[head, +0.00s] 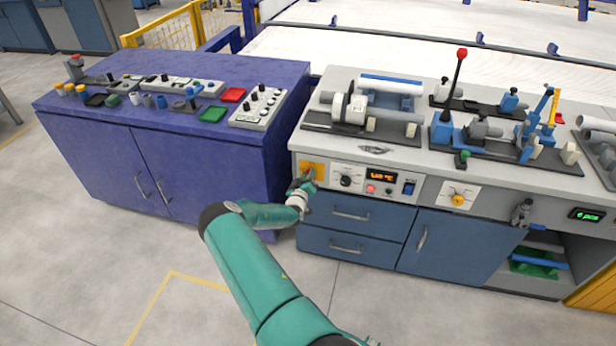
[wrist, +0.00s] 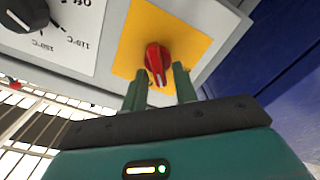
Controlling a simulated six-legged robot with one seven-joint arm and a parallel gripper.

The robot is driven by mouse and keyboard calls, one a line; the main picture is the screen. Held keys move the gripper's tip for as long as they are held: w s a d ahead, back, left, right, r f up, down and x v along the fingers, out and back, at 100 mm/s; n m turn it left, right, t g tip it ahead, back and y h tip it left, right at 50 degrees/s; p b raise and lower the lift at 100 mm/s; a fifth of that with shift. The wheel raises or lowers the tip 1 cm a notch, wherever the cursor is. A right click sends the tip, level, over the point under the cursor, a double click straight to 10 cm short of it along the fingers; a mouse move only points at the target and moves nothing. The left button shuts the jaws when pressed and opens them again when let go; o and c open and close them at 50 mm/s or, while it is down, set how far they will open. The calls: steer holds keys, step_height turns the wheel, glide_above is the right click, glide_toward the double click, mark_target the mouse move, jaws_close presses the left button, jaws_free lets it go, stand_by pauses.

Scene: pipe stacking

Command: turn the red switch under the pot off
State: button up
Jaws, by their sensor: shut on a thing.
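The red switch (wrist: 157,56) is a small rotary knob on a yellow plate (wrist: 190,34) in the wrist view. The fingers of my gripper (wrist: 160,75) stand on either side of the knob's lower end and are shut on it. In the head view my gripper (head: 303,184) is at the bench's left front panel, against the yellow plate (head: 318,166), and hides the switch. A white drum-shaped device (head: 350,107), possibly the pot, stands on the bench top above.
Right of the plate are a black dial (head: 346,181), a lit orange display (head: 381,177) and a blue rocker switch (head: 408,189). A purple cabinet (head: 200,160) stands close on the left.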

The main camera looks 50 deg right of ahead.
steer(key=shift+w+a+f+n, duration=0.1)
steer(key=shift+f+n, duration=0.1)
steer(key=shift+n, duration=1.5)
steer(key=shift+f+n, duration=0.15)
steer(key=shift+n, duration=1.55)
steer(key=shift+w+a+f+n, duration=0.1)
steer(key=shift+f+n, duration=0.1)
steer(key=shift+n, duration=1.5)
steer(key=shift+s+d, duration=0.1)
steer(key=o, duration=0.6)
steer(key=v, duration=1.3)
steer(key=shift+s+a, duration=0.15)
steer(key=shift+a, duration=0.2)
